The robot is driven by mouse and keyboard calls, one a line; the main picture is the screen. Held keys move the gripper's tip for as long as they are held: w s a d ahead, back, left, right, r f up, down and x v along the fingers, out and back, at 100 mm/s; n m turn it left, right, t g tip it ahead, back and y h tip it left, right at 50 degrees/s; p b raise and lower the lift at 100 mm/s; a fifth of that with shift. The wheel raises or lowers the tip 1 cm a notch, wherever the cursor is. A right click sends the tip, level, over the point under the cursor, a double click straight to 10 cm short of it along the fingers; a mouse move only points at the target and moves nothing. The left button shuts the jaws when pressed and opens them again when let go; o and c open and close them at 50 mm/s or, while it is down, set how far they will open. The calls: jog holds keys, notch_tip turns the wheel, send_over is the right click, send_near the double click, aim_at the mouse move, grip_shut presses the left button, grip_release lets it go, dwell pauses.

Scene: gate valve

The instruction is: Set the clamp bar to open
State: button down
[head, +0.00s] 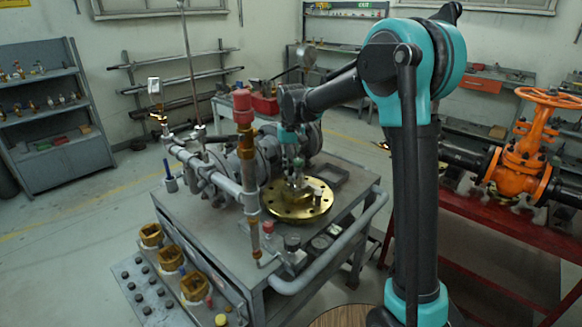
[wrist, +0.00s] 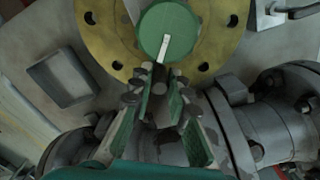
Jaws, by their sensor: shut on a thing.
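A brass flange (head: 298,203) with bolt holes lies flat on the grey bench, and it also shows in the wrist view (wrist: 94,44). A round green disc (wrist: 176,24) with a white bar mark (wrist: 165,46) sits at its centre. A dark, narrow bar (wrist: 159,78) reaches from the disc's lower edge to between the fingertips of my gripper (wrist: 158,88); I take it for the clamp bar. My gripper (head: 292,163), above the flange in the head view, is shut on this bar. The fingers hide part of it, and its lower end is unclear.
A tall grey pipe with a red top (head: 244,118) stands left of my gripper. Grey pipework (wrist: 272,130) lies close to the fingers. A square frame (head: 322,178) lies beside the flange. A bench rail (head: 335,262) runs along the front right. An orange valve (head: 525,150) stands right.

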jog(key=shift+w+d, duration=0.1)
jog(key=shift+w+d+m, duration=0.55)
jog(key=shift+d+m, duration=0.1)
jog(key=shift+m, duration=0.05)
jog(key=d+m, duration=0.2)
jog(key=w+d+m, duration=0.1)
jog(key=d+m, duration=0.1)
jog(key=d, duration=0.1)
jog(key=w+d+m, duration=0.1)
jog(key=d+m, duration=0.1)
jog(key=d, duration=0.1)
jog(key=shift+w+m, duration=0.25)
jog(key=shift+m, duration=0.15)
jog(key=shift+d+m, duration=0.6)
jog(key=shift+d, duration=0.1)
jog(key=shift+s+d, duration=0.25)
jog(key=shift+d, duration=0.7)
jog(key=c, duration=1.4)
grip_release()
jog(key=shift+c, duration=0.2)
